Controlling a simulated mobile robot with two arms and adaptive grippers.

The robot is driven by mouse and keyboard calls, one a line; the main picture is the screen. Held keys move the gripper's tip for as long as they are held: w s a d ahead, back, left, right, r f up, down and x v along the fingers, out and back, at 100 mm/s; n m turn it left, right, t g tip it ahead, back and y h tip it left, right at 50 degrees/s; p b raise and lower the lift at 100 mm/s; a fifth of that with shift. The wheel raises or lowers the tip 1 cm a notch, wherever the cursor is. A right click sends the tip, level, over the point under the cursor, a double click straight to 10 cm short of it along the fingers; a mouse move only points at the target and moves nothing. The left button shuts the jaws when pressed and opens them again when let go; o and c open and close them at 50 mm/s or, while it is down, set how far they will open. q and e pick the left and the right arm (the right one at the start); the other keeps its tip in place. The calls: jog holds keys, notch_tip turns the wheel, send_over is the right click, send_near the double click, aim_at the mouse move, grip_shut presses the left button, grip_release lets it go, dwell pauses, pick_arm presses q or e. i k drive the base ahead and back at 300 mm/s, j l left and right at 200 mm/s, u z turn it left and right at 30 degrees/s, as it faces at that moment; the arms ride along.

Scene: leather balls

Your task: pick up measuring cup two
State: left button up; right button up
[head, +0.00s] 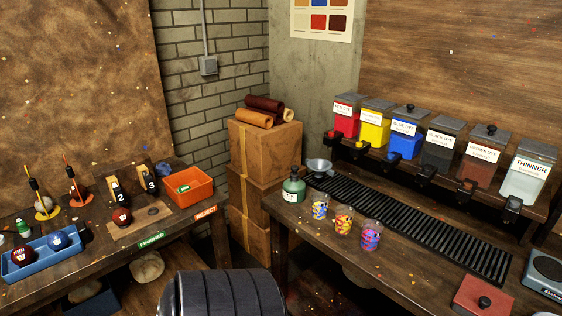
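Three small cups with red, blue and yellow splotches stand upright near the front edge of the right workbench. The left cup (320,210) and the middle cup (343,222) look mostly yellow, blue and red. The right cup (370,236) looks pinker and bluer and stands nearest to me. I cannot read any number on them, so I cannot tell which is cup two. Neither of my grippers shows. A dark ribbed part, likely mine, is at the bottom centre.
A red box (483,298) is at right. The left bench (100,262) holds balls and an orange bin (189,186).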

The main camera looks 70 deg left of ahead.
aim_at(344, 214)
jog(key=u, duration=1.8)
